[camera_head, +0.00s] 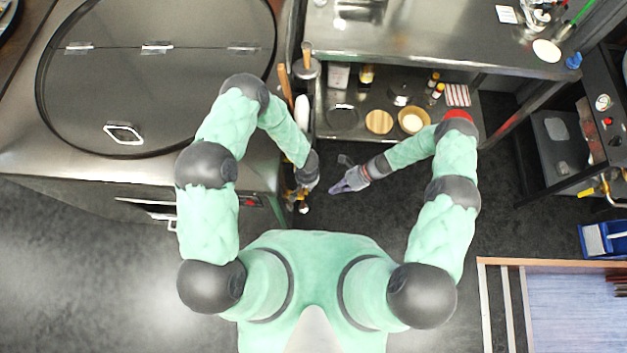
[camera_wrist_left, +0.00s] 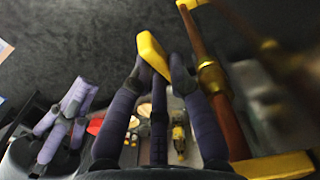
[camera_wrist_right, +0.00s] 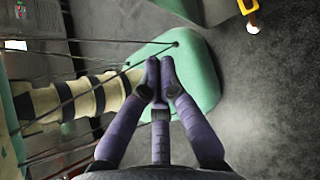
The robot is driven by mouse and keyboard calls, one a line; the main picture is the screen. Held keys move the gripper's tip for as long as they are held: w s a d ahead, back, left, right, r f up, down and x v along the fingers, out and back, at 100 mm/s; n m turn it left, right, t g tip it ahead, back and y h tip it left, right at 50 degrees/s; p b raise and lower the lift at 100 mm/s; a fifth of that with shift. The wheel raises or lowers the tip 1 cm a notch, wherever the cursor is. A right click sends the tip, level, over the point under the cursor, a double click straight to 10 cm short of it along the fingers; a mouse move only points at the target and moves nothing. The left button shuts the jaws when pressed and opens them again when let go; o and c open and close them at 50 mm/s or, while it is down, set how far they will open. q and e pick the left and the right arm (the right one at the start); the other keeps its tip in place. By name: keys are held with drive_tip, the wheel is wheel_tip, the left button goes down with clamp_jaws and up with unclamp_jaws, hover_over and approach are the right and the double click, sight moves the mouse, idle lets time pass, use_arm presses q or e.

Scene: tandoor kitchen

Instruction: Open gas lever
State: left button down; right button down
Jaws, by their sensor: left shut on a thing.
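The yellow gas lever (camera_wrist_left: 150,48) is between the fingers of my left gripper (camera_wrist_left: 160,66) in the left wrist view. The gripper is shut on it. A copper pipe (camera_wrist_left: 207,45) with a brass fitting (camera_wrist_left: 210,76) runs just right of the lever. In the head view my left gripper (camera_head: 303,184) reaches down beside the counter's right end, and the lever is mostly hidden there. My right gripper (camera_head: 345,184) is to the right of it, empty, over the dark floor. In the right wrist view its fingertips (camera_wrist_right: 159,68) are together.
Another yellow handle (camera_wrist_left: 275,166) is at the lower right of the left wrist view. The tandoor counter (camera_head: 100,165) stands at the left. A steel table (camera_head: 430,40) has a lower shelf with bowls and bottles. Dark floor (camera_head: 390,215) is clear in front of me.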

use_arm(q)
drive_tip(key=shift+w, duration=0.2)
use_arm(e)
drive_tip(key=a+f+m+y, duration=0.1)
drive_tip(key=a+f+m, duration=0.1)
drive_tip(key=a+f, duration=0.6)
drive_tip(key=shift+w+a+r, duration=0.15)
drive_tip(key=shift+w+r, duration=0.05)
drive_tip(key=shift+r, duration=1.2)
drive_tip(key=shift+w+a+r, duration=0.15)
drive_tip(key=shift+r, duration=1.2)
